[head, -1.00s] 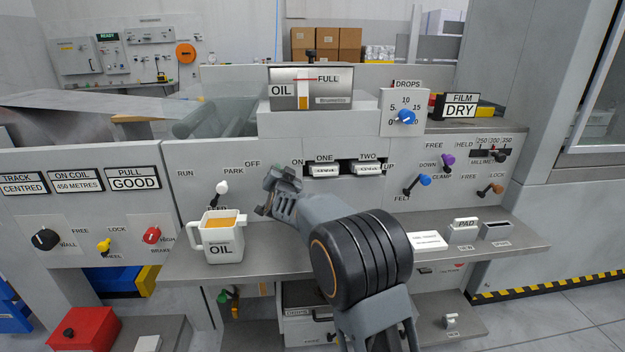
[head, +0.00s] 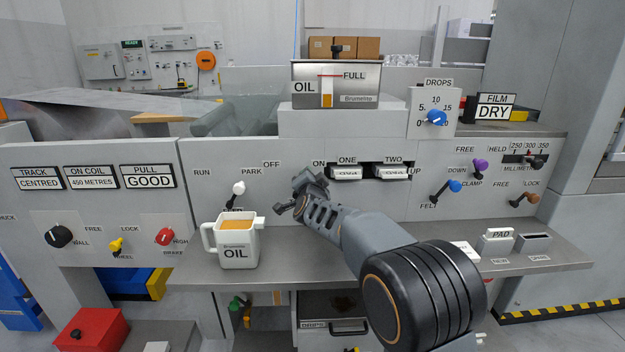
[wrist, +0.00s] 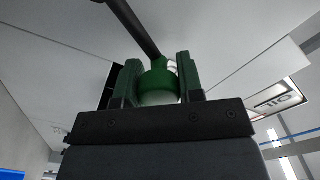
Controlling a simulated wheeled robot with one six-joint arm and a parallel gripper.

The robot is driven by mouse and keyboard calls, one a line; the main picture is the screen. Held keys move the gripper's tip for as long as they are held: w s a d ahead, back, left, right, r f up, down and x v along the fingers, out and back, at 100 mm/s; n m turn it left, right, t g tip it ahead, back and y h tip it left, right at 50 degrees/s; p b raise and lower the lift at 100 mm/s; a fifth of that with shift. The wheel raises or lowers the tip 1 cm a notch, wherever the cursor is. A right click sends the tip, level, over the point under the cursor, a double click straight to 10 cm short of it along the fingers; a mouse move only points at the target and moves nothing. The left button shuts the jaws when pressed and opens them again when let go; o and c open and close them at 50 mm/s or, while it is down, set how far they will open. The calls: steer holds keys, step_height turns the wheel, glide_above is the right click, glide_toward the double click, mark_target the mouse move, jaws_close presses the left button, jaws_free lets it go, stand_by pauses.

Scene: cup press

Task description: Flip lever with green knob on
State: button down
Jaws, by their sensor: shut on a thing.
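The green knob (wrist: 158,85) sits between the two fingers of my gripper (wrist: 158,88) in the wrist view, and the gripper is shut on it. A dark lever rod (wrist: 132,25) runs from the knob up and left to the pale panel. In the head view my gripper (head: 298,197) is at the front panel, below and between the OFF label (head: 271,164) and the ON label (head: 318,164). The gripper hides the green knob there, so the lever's exact tilt cannot be told.
A white oil jug (head: 237,253) stands on the shelf just left of my gripper, below a white-knobbed lever (head: 238,188). Two switches (head: 347,173) are close at the right. A blue-knobbed lever (head: 455,186) and a purple-knobbed lever (head: 480,166) are farther right.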

steer(key=c, duration=0.8)
jaws_free()
steer(key=shift+o, duration=0.2)
steer(key=s+p, duration=0.2)
steer(key=s, duration=1.2)
steer(key=shift+a, duration=0.25)
steer(key=shift+w, duration=0.1)
steer(key=s+d+r+n+g+y+p, duration=0.3)
steer(key=s+r+n+g+p, duration=0.4)
steer(key=r+p, duration=0.8)
steer(key=s+d+r+n+g+h+p, duration=0.1)
steer(key=s+d+r+g+p, duration=0.2)
steer(key=s+p, duration=0.6)
steer(key=s+d+r+n+g+h+p, duration=0.1)
steer(key=s+d+r+n+g+p, duration=0.1)
steer(key=s+p, duration=0.7)
steer(key=d+r+g+p, duration=0.1)
steer(key=d+g, duration=0.1)
steer(key=shift+s+d+n, duration=0.15)
steer(key=shift+d+n, duration=0.15)
steer(key=shift+d, duration=0.1)
